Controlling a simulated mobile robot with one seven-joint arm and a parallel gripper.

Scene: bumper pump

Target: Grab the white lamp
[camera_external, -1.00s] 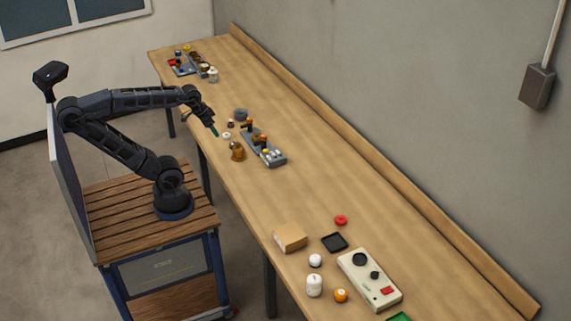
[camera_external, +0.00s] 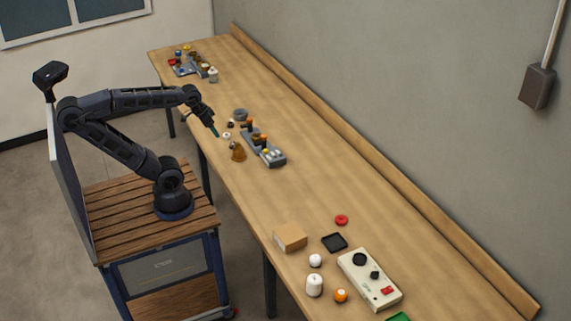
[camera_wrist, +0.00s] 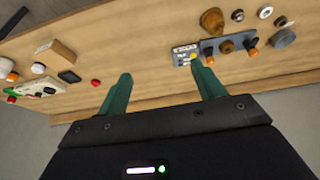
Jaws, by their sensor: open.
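My gripper (camera_external: 215,132) is over the near edge of the long bench; its green fingers are spread and empty in the wrist view (camera_wrist: 160,70). A small white round piece (camera_external: 226,136) lies just right of the fingertips in the external view and shows pale at the top right of the wrist view (camera_wrist: 265,12). Another white round piece (camera_external: 315,260) and a white cylinder (camera_external: 314,286) stand at the bench's near end. I cannot tell which of these white things is the lamp. No object is between the fingers.
A brown knob (camera_external: 238,152) and a grey block with several parts (camera_external: 268,154) stand near my gripper. A cardboard box (camera_external: 290,238), black tray (camera_external: 334,243), orange piece (camera_external: 340,296) and beige control box (camera_external: 369,280) are nearer. The bench middle is clear.

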